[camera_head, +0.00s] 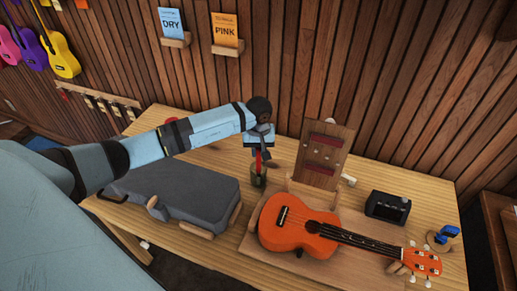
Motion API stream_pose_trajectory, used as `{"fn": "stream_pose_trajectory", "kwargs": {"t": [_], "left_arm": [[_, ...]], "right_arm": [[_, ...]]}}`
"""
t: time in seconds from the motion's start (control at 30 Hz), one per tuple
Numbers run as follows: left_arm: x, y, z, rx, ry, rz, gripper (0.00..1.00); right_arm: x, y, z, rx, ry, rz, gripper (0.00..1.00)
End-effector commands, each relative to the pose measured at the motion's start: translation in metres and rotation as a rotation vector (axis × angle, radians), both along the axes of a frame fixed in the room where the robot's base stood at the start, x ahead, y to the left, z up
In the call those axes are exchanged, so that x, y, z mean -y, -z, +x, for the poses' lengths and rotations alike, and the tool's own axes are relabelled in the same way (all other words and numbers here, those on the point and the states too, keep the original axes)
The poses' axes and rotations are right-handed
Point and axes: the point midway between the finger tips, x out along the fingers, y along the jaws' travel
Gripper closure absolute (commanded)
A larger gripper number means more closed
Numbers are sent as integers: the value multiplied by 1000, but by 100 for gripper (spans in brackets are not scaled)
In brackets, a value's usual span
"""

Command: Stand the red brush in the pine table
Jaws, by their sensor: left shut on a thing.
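My left gripper (260,146) reaches in from the left and points down over the pine table (220,158). It is shut on the red brush (258,160), a thin red piece showing just below the fingers. The brush is upright, and its lower end meets or overlaps a small dark jar (258,178) standing on the table. I cannot tell how deep it sits in the jar. My right gripper is not in view.
A grey case (175,190) lies left of the jar. An orange ukulele (300,228) rests on a board to the front right. A wooden stand (324,155) rises right of the jar; a black box (388,207) stands further right. A slatted wall is behind.

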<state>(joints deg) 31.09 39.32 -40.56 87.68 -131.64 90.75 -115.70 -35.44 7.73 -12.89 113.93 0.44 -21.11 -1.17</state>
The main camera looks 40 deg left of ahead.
Motion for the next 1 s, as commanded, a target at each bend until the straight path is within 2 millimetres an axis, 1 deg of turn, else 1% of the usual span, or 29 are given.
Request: {"fn": "stream_pose_trajectory", "kwargs": {"t": [0.13, 0.27, 0.3, 0.37, 0.4, 0.63, 0.77, 0.8, 0.87, 1.0], "left_arm": [[0, 0, 0, 0, 0, 0, 100], [-1, 5, 0, 1, 0, 1, 100], [0, 3, 0, 1, -1, 1, 74], [0, 3, 0, 0, -1, 0, 61], [0, 3, 0, 0, -1, 0, 56], [0, 3, 0, 0, -1, 0, 56], [0, -3, 0, -1, -1, -1, 56], [0, -6, 1, 2, 0, 0, 56], [-1, -14, 1, 4, -1, 1, 56], [-1, -44, 1, 6, 0, 2, 56]], "right_arm": [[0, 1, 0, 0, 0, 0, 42], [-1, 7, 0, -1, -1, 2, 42], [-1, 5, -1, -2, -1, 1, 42], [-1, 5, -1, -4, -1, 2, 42], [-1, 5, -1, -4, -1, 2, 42], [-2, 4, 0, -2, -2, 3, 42], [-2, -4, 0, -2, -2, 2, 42], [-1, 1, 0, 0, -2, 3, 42], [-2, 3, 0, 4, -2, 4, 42], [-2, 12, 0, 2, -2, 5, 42]]}}
